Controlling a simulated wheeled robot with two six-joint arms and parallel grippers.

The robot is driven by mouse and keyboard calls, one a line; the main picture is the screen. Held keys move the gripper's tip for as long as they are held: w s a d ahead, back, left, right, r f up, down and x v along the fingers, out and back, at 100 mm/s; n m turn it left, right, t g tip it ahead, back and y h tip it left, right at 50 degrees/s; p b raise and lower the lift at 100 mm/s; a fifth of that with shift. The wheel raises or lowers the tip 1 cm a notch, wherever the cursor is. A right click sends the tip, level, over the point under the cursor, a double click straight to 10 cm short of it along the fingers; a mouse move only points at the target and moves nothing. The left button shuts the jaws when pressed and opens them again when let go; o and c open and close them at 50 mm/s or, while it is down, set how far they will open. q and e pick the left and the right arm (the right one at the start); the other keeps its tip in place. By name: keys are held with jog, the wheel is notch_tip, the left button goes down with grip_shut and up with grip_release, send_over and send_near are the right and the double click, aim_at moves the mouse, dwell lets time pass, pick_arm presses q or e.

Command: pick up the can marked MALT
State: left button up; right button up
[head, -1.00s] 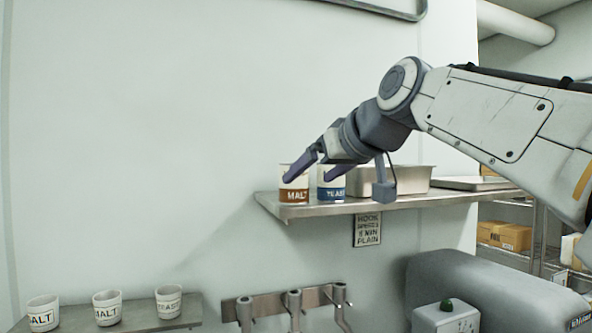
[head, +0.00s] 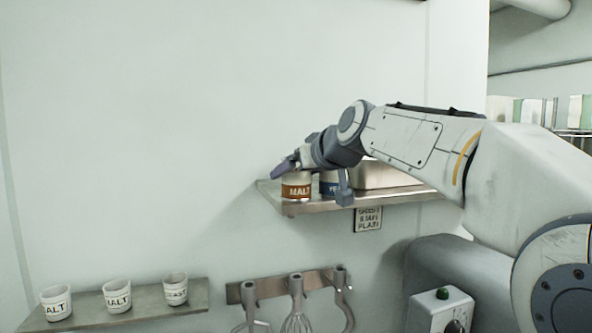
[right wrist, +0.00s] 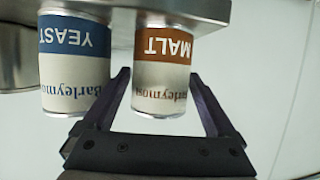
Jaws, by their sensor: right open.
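The MALT can (head: 297,188), with a brown band and a pale upper part, stands upright near the left end of the wall shelf (head: 330,204). My right gripper (head: 288,165) is at the can's upper part in the head view. In the right wrist view the picture is inverted, and the MALT can (right wrist: 163,78) sits between the two spread fingers of my open right gripper (right wrist: 160,82). A gap shows on each side of the can there. My left gripper is not in view.
A blue-banded YEAST can (right wrist: 75,62) stands close beside the MALT can. A metal pan (head: 385,175) is further right on the shelf. A lower shelf (head: 145,308) holds small cups, including another marked MALT (head: 117,296). Utensils hang from a rack (head: 270,287).

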jog(key=c, duration=1.3)
jog(key=shift+c, duration=0.6)
jog(key=shift+r, duration=0.2)
